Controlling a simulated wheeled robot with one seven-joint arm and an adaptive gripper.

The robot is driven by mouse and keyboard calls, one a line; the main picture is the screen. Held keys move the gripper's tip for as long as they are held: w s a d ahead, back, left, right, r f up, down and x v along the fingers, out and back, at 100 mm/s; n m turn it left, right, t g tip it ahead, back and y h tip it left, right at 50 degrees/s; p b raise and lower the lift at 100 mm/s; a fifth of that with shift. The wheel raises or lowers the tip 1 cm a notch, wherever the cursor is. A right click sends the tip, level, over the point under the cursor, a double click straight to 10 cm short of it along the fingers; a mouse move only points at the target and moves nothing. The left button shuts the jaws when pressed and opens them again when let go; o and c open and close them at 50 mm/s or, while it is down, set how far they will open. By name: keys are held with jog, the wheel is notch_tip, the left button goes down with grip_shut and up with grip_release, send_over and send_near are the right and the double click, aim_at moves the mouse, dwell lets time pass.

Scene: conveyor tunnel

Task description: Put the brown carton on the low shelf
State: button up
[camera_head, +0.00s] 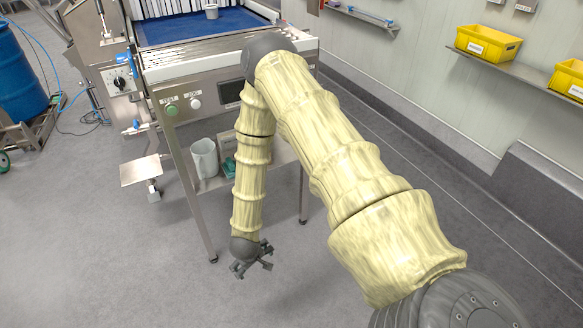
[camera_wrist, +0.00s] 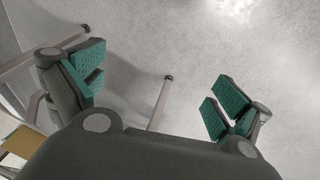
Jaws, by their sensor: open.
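My gripper (camera_head: 254,266) hangs low in front of the steel conveyor stand, above the grey floor. Its teal-padded fingers (camera_wrist: 160,92) are spread wide in the wrist view, with only bare floor and a stand leg between them. The low shelf (camera_head: 284,152) is under the conveyor, partly hidden behind my arm. I cannot make out a brown carton in the head view. A small brown patch (camera_wrist: 22,141) is cut off at the lower left of the wrist view; I cannot tell if it is the carton.
A white jug (camera_head: 204,158) stands at the left of the low shelf. A grey cup (camera_head: 212,11) is on the blue conveyor belt (camera_head: 190,28). The stand's front leg (camera_head: 200,225) is left of my gripper. Yellow bins (camera_head: 488,43) sit on a wall shelf. Floor in front is clear.

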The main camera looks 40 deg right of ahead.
jog(key=s+a+r+g+y, duration=0.1)
jog(key=s+a, duration=0.2)
jog(key=s, duration=1)
jog(key=s+a+r+g+y, duration=0.1)
jog(key=s+a+g, duration=0.1)
jog(key=s, duration=1.2)
jog(key=shift+s+a+r, duration=0.15)
jog(key=shift+a+r, duration=0.1)
jog(key=shift+a, duration=0.55)
